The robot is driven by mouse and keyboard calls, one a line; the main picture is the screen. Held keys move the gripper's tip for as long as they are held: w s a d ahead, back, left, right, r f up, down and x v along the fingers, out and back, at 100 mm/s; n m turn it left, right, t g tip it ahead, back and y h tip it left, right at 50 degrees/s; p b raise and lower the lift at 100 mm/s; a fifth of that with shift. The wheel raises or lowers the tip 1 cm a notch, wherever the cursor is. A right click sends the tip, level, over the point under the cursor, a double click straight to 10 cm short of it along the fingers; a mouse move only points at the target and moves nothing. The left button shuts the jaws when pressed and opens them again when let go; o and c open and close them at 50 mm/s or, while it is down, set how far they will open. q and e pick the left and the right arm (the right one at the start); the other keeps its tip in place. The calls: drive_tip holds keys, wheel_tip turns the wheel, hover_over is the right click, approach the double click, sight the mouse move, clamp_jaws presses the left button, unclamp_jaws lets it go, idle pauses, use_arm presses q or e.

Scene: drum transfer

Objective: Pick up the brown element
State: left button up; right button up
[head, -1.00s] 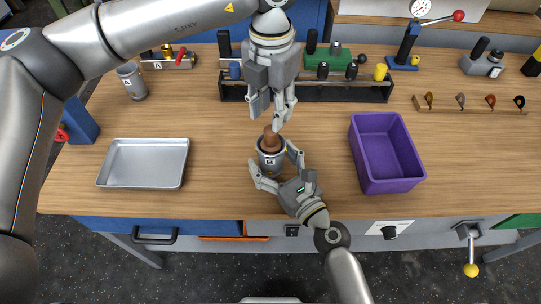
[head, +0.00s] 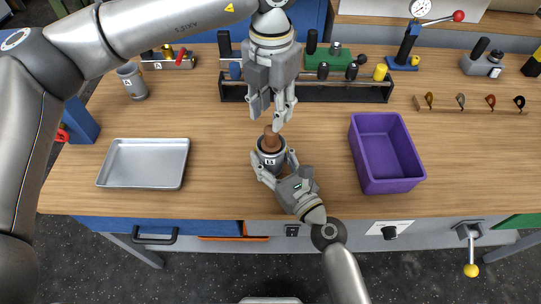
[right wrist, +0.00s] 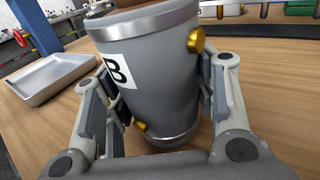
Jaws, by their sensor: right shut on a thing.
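The brown element (head: 272,138) stands upright in the grey drum (head: 271,158), with its upper part above the rim. The drum stands on the wooden table and also shows large in the right wrist view (right wrist: 155,80), with a white label B and gold knobs. My right gripper (head: 271,164) is shut on the drum, one finger on each side. My left gripper (head: 270,122) points down just above the brown element, fingers apart and holding nothing. One left fingertip is very near the element's top; I cannot tell if they touch.
A silver tray (head: 145,184) lies at left and a purple bin (head: 409,185) at right. Another grey drum (head: 133,82) labelled A stands at back left. A dark rack (head: 340,95) with tools runs behind my left gripper. The table is clear between tray and drum.

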use_arm(q)
drive_tip(key=o, duration=0.3)
drive_tip(key=shift+o, duration=0.3)
drive_tip(key=s+d+f+m+g+h, duration=0.2)
drive_tip(key=s+d+f+m+h, duration=0.1)
drive_tip(key=d, duration=0.3)
drive_tip(key=shift+s+d+f+h, duration=0.25)
drive_tip(key=shift+s+f+h, duration=0.25)
drive_tip(key=shift+s+f, duration=0.15)
drive_tip(key=s+d+r+m+h, duration=0.1)
drive_tip(key=s+d+m+h, duration=0.4)
drive_tip(key=s+d+h, duration=0.65)
drive_tip(key=n+t+y, duration=1)
drive_tip(key=n+t, duration=0.2)
drive_tip(key=t, duration=0.7)
approach(269, 137)
drive_tip(key=x, duration=0.6)
drive_tip(key=shift+w+d+f, duration=0.1)
drive_tip(key=shift+w+f, duration=0.05)
drive_tip(key=shift+f, duration=0.2)
drive_tip(key=shift+r+x, duration=0.2)
drive_tip(key=shift+x, duration=1.05)
drive_tip(key=shift+r+x, duration=0.15)
drive_tip(key=shift+x, duration=1.15)
